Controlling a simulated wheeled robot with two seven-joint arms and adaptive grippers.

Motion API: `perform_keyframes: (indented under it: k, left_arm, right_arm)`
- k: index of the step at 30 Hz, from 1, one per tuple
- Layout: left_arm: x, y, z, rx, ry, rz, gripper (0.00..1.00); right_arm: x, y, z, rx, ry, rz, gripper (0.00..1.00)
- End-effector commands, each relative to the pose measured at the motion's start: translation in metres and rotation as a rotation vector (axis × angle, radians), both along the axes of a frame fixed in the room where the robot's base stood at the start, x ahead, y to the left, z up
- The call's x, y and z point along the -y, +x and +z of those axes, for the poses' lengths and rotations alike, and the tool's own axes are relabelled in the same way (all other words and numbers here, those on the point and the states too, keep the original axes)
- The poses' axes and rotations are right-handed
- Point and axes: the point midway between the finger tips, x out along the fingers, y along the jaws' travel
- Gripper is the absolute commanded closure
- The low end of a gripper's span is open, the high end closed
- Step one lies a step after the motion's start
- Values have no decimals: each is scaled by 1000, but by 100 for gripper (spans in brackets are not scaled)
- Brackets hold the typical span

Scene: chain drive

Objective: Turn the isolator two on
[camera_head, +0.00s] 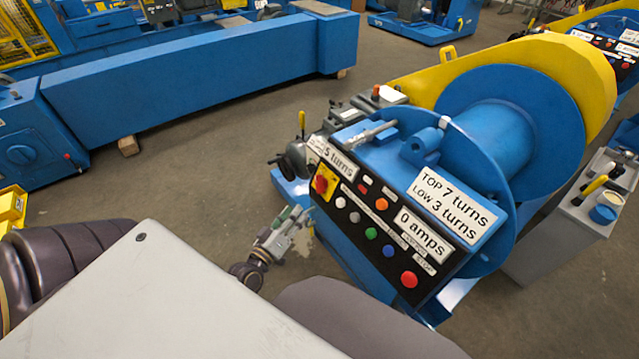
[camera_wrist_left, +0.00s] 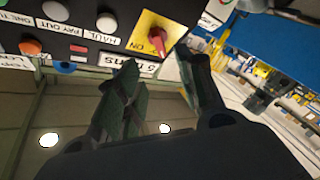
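A red rotary isolator knob on a yellow plate (camera_head: 321,183) sits at the upper left corner of the black control panel on the blue winch. I cannot tell whether it is isolator two. In the left wrist view the red knob (camera_wrist_left: 156,39) shows close beyond the fingertips, with the word ON beside it. My left gripper (camera_head: 298,214) is in front of the panel, below and left of the knob. In the wrist view my left gripper (camera_wrist_left: 163,72) has its two green-padded fingers apart, nothing between them, not touching the knob. My right gripper is not in view.
The black panel (camera_head: 348,234) carries several coloured buttons close to the knob. The blue winch drum (camera_head: 490,135) with a yellow guard stands behind. Another machine with a panel (camera_head: 609,47) is at the upper right. Open floor (camera_head: 190,160) lies left of the winch.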

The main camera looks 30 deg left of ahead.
Motion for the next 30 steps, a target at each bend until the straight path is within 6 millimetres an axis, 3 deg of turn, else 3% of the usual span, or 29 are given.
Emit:
perform_keyframes:
  k: [17,30]
  left_arm:
    - [-1,3,2,6,-4,4,62]
    - [-2,32,2,6,-4,4,62]
  right_arm:
    - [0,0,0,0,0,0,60]
    - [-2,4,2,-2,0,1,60]
